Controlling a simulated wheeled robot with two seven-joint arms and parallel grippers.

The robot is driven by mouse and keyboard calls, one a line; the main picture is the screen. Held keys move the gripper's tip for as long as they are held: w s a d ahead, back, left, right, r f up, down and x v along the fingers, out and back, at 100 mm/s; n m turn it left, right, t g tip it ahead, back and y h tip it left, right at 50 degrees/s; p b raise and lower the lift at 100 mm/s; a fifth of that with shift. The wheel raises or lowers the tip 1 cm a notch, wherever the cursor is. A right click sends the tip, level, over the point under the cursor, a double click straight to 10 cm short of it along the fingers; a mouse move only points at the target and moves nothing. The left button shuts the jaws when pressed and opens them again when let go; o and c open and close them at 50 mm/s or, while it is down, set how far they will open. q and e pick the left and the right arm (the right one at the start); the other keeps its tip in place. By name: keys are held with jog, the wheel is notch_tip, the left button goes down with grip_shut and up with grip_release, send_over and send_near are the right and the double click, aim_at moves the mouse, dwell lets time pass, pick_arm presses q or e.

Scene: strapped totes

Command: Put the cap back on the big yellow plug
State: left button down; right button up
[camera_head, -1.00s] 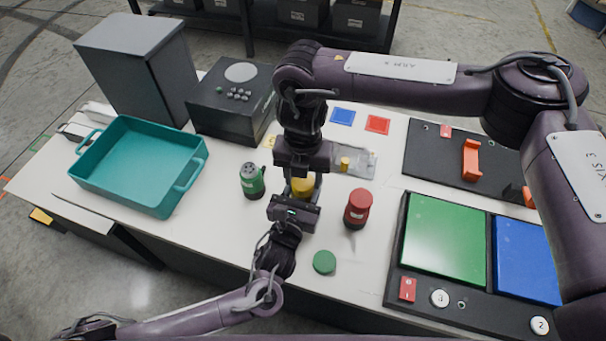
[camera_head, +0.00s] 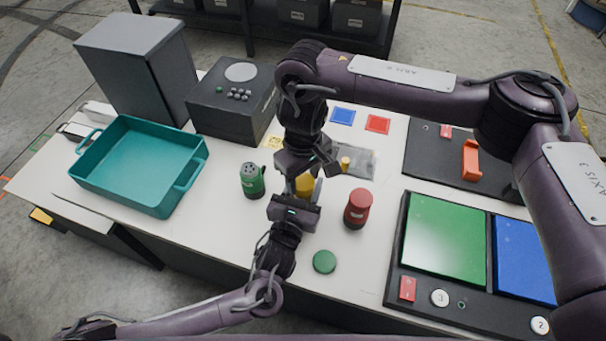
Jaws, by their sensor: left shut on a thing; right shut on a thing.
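The big yellow plug (camera_head: 304,185) stands on the white table, mostly hidden between my two grippers. My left gripper (camera_head: 300,200) comes in from the front and is shut on the plug's body. My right gripper (camera_head: 306,172) reaches down from above and is shut at the plug's top. The cap is hidden by the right gripper's jaws, so I cannot tell how it sits on the plug.
A green plug (camera_head: 252,182) with an open, holed top stands left; a red plug (camera_head: 357,210) stands right. A green cap (camera_head: 324,262) lies in front. A teal tote (camera_head: 140,165), dark box (camera_head: 232,102) and button panel (camera_head: 440,240) surround them.

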jog(key=m, duration=0.9)
jog(key=o, duration=0.9)
jog(key=shift+o, duration=0.2)
jog(key=shift+r, duration=0.1)
jog(key=shift+r, duration=2.15)
jog(key=shift+c, duration=0.4)
